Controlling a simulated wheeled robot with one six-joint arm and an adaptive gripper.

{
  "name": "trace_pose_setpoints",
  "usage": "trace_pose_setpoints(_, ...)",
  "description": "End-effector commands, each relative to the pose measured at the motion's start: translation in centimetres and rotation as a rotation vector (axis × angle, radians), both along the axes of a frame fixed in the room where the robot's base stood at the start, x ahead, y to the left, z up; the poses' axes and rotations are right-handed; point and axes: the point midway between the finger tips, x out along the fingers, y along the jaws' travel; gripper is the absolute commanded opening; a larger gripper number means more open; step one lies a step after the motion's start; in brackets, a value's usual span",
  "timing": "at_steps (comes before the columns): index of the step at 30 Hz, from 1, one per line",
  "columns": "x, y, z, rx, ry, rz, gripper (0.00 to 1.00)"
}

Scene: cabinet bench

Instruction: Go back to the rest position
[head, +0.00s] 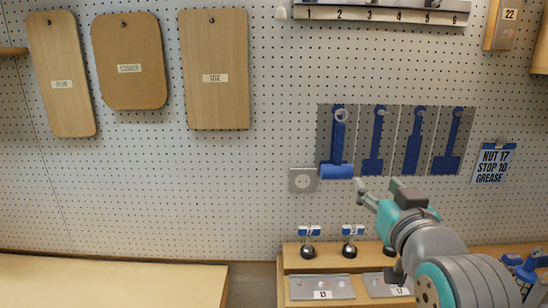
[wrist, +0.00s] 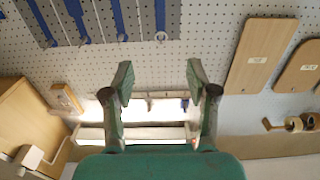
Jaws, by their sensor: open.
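My gripper (head: 362,190) shows in the head view at the end of my arm, right of centre, in front of the pegboard and just below the blue tool silhouettes. In the wrist view, my gripper (wrist: 160,85) has its two green fingers well apart with nothing between them. The gripper is open and empty. Part of the wooden stand below is hidden behind my arm in the head view.
The pegboard (head: 150,190) carries wooden boards (head: 218,70), a numbered rail (head: 380,12) and grey panels with blue shapes (head: 415,140). A blue roller (head: 336,172) hangs near my fingertips. Below is a wooden stand (head: 290,262) with knobs. The bench top (head: 110,280) at left is clear.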

Motion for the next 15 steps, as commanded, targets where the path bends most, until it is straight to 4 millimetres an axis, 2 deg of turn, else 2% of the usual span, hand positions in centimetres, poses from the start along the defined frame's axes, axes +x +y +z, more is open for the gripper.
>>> trace_pose_setpoints(8,0.0,0.0,-3.0,0.0,0.013,0.0,0.58)
trace_pose_setpoints(15,-0.2,0.0,-7.1,0.0,0.031,0.0,0.58)
